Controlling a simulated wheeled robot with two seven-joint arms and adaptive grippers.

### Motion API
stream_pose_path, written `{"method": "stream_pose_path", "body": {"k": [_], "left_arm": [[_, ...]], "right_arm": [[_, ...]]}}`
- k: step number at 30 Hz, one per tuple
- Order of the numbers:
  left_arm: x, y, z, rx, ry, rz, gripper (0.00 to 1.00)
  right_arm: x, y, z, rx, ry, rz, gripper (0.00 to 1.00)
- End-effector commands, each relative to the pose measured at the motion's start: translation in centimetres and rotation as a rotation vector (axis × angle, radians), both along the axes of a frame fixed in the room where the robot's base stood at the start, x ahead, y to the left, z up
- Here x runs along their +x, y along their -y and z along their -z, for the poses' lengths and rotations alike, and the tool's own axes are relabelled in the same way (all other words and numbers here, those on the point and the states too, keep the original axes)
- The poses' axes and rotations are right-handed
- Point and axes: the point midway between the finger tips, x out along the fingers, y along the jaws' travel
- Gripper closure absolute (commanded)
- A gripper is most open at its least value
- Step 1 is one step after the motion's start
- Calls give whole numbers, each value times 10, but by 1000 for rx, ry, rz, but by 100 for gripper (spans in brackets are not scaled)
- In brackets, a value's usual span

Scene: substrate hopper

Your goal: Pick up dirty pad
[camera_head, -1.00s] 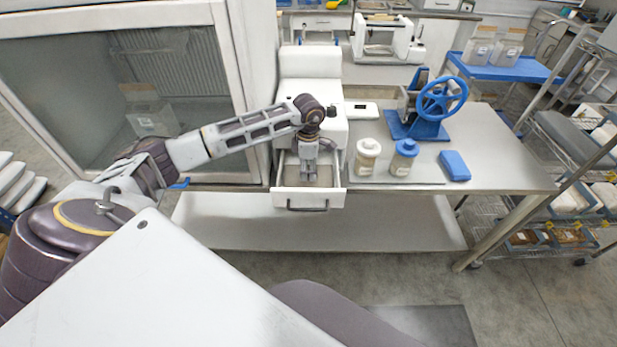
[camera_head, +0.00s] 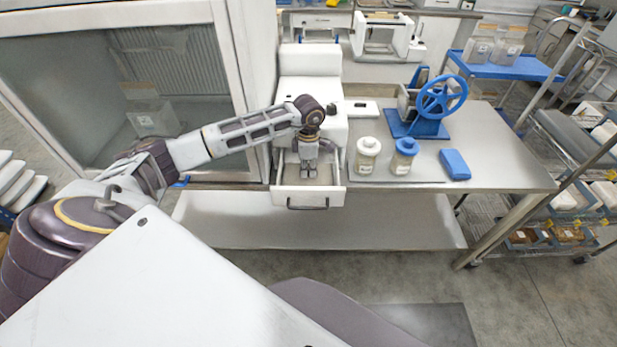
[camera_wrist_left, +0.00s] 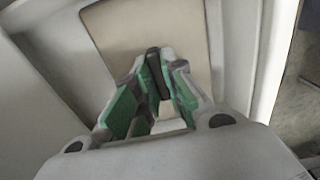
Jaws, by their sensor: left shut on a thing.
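The open drawer (camera_head: 308,200) sticks out from the front of the white machine (camera_head: 310,75) on the bench. My left gripper (camera_head: 308,174) reaches down into the drawer. My right gripper is in neither view.
Two jars, one white-lidded (camera_head: 367,155) and one blue-lidded (camera_head: 404,156), stand right of the drawer. A blue block (camera_head: 454,164) and a blue hand-wheel device (camera_head: 432,107) are farther right. A glass-fronted cabinet (camera_head: 120,90) stands left.

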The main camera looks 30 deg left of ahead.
Motion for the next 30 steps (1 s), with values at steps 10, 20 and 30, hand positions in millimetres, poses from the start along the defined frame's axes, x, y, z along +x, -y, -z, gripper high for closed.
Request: {"method": "stream_pose_path", "body": {"k": [10,20,30], "left_arm": [[0,0,-3,0,1,0,100],[1,0,-30,0,4,1,100],[1,0,-90,0,4,-1,100]], "right_arm": [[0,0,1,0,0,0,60],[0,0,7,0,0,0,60],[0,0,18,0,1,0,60]]}}
